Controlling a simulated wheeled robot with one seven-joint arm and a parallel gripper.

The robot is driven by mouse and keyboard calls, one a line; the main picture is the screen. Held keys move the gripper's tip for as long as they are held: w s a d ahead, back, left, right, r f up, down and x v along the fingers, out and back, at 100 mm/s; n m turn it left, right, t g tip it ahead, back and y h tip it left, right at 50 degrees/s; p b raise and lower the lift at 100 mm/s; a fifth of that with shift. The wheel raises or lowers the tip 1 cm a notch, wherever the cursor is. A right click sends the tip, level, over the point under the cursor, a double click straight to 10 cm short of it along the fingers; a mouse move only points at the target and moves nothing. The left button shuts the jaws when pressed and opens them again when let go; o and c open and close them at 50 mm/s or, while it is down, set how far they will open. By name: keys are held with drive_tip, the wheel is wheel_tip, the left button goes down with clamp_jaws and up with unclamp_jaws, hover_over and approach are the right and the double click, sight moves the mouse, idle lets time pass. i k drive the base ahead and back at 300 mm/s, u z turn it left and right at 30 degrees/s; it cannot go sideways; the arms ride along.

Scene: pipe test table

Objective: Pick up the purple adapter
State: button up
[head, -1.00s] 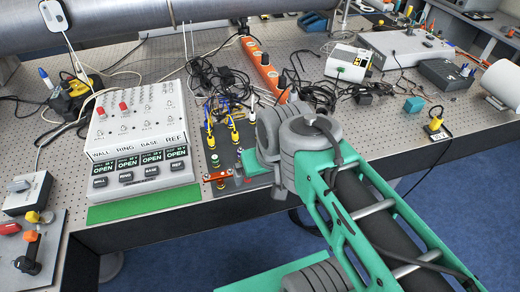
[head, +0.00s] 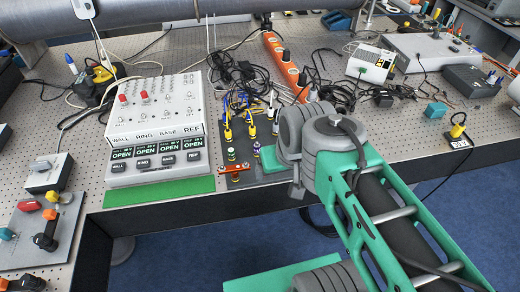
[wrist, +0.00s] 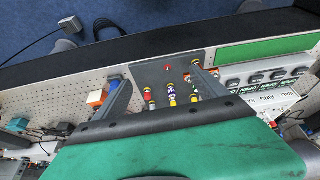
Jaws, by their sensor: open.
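The purple adapter (head: 257,147) stands on a dark grey board (head: 240,183) among other small connectors, just left of my arm in the head view. In the wrist view a small purple and white piece (wrist: 172,96), which looks like the adapter, is among the coloured connectors between my fingers. My gripper (wrist: 161,80) is open, with its two grey fingers spread and nothing between them in contact. The green gripper body covers the lower part of the wrist view. In the head view my arm hides most of the gripper.
A white control box (head: 155,110) with OPEN displays stands left of the board, with a green mat (head: 160,191) before it. Red, green and yellow connectors crowd the board. Black cables (head: 245,78) and an orange power strip (head: 282,62) lie behind.

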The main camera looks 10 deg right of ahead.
sight(257, 146)
drive_tip(key=z, duration=0.05)
drive_tip(key=k, duration=0.4)
drive_tip(key=u, duration=1)
drive_tip(key=i, duration=1.05)
drive_tip(key=u, duration=0.45)
